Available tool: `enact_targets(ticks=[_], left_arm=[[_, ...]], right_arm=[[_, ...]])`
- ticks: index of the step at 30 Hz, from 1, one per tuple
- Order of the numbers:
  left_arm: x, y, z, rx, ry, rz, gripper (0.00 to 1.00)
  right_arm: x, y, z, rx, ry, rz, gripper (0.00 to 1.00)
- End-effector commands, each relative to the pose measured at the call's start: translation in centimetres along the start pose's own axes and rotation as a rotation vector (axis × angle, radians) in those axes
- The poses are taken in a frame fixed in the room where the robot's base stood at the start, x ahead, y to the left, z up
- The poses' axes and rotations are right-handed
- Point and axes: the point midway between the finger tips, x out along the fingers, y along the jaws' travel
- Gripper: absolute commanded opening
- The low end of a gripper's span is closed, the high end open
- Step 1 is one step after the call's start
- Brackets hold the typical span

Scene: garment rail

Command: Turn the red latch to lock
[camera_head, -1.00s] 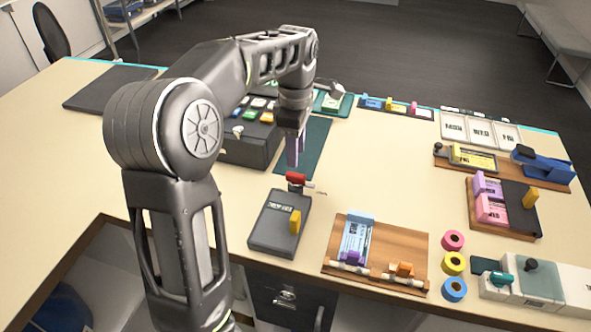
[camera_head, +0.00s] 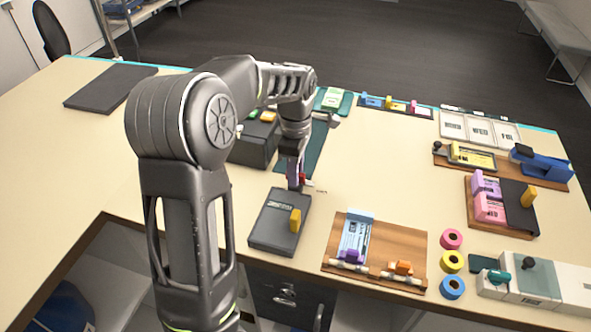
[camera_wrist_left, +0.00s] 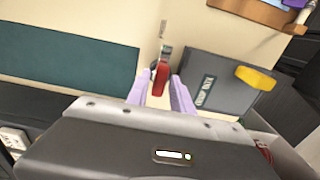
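The red latch (camera_head: 303,178) is at the back edge of a dark grey box (camera_head: 272,232) with a label and a yellow knob. In the head view it is mostly hidden behind my left gripper (camera_head: 296,182). In the left wrist view the red latch (camera_wrist_left: 160,78) lies between the two pale purple fingers (camera_wrist_left: 160,92), with its metal end pointing away. The fingers are apart, one on each side of the red part, with small gaps visible. I cannot tell how deep the latch sits between them. My right gripper is in neither view.
A wooden board with a blue and purple holder (camera_head: 388,240) lies to the right of the box. A dark green mat (camera_head: 316,146) and a black case (camera_head: 252,150) lie behind it. The light table top (camera_head: 385,165) is clear to the right of the gripper.

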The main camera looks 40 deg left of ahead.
Motion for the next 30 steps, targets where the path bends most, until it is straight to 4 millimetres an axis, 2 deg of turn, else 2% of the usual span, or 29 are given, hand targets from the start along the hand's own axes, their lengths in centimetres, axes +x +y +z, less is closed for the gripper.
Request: enact_targets(ticks=[2, 9, 30], left_arm=[[-0.02, 0.01, 0.00, 0.000, 0.000, 0.000, 0.20], [-0.03, 0.01, 0.00, 0.000, 0.000, 0.001, 0.01], [-0.05, 0.03, -0.02, 0.049, 0.000, 0.001, 0.00]], right_arm=[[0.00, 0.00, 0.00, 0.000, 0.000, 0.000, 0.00], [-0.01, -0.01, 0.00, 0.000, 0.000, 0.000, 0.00], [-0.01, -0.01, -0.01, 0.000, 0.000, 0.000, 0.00]])
